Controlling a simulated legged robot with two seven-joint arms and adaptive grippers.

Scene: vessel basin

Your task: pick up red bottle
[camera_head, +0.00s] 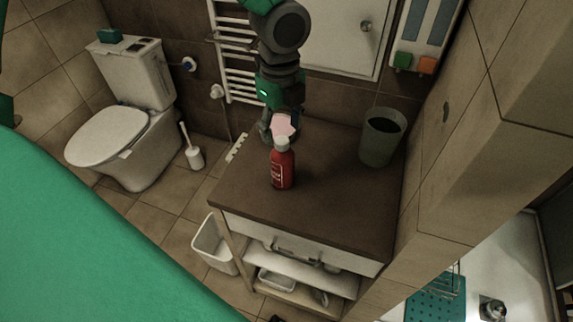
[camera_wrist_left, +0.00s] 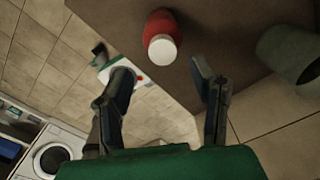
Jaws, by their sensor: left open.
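The red bottle (camera_head: 283,170) with a white cap stands upright on the brown countertop (camera_head: 340,195) in the head view. My left gripper (camera_head: 276,128) is at the bottle's far side, close to its cap, and partly hidden by it. In the left wrist view, the red bottle (camera_wrist_left: 160,22) shows beyond the two spread fingers of my left gripper (camera_wrist_left: 160,72). The fingers are open with nothing between them, and the bottle looks apart from them. A small pink patch shows by the gripper in the head view; I cannot tell what it is. My right gripper is not in view.
A grey-green cup (camera_head: 381,137) stands at the counter's back right, by the tiled wall. A towel radiator (camera_head: 238,55) is behind the counter. A toilet (camera_head: 130,130) and a white bin (camera_head: 214,243) are to the left. The counter's front is clear.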

